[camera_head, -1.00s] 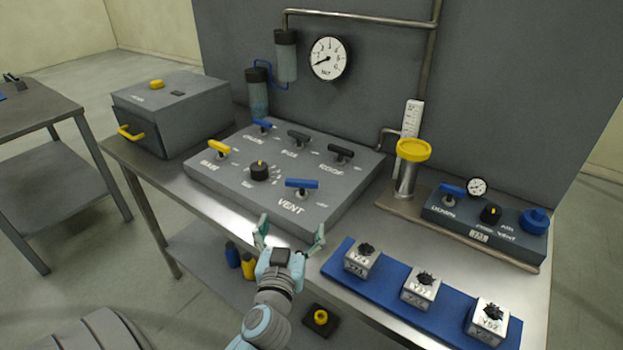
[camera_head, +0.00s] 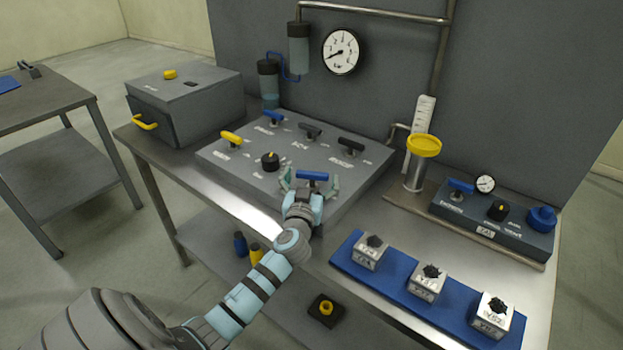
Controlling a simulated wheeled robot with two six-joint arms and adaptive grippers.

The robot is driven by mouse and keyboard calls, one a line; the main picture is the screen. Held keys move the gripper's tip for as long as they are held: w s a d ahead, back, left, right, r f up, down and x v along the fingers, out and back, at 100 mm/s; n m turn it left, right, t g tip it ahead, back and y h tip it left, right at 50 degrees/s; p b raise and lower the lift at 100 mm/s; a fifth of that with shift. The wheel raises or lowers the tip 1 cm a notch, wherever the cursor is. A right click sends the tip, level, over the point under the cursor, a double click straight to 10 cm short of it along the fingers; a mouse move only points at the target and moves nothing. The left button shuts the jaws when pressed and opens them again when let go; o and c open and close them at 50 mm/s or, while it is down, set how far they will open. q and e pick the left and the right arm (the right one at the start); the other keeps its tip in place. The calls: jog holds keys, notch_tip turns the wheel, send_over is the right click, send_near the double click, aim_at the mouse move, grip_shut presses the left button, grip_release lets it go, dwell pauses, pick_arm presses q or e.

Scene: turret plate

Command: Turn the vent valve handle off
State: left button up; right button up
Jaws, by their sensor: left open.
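The vent valve handle (camera_head: 312,176) is a blue bar on the front right of the grey sloped valve panel (camera_head: 225,153). It lies roughly left to right in the picture. My left gripper (camera_head: 309,184) is open at the handle, with one finger near each end of it. I cannot tell whether the fingers touch the handle. The gripper hides the VENT label and the handle's stem. My right gripper is not in view.
Other handles stand on the panel: yellow (camera_head: 231,138), blue (camera_head: 273,117), black (camera_head: 310,130) and black (camera_head: 351,146), plus a black knob (camera_head: 270,161). A blue mat (camera_head: 392,286) with three white blocks lies at right. A yellow-topped cylinder (camera_head: 415,172) stands behind.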

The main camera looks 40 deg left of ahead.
pick_arm(q)
jog(key=c, duration=1.1)
jog(key=m+h, duration=0.1)
jog(key=t+h, duration=0.1)
jog(key=m+h, duration=0.1)
jog(key=shift+a+f+m+h, duration=0.1)
jog(key=shift+a+m+h, duration=0.15)
jog(key=shift+m+h, duration=0.05)
jog(key=shift+c, duration=0.2)
jog(key=m+h+p, duration=0.2)
jog(key=h, duration=0.1)
jog(key=m+t+h+p, duration=0.1)
jog(key=shift+a+r+h, duration=0.1)
jog(key=shift+r+h, duration=0.2)
jog(key=shift+h, duration=0.1)
jog(key=shift+f+p, duration=0.1)
jog(key=shift+p, duration=0.2)
jog(key=shift+f, duration=0.1)
jog(key=o, duration=1.1)
jog(key=shift+s, duration=0.1)
jog(key=shift+o, duration=0.2)
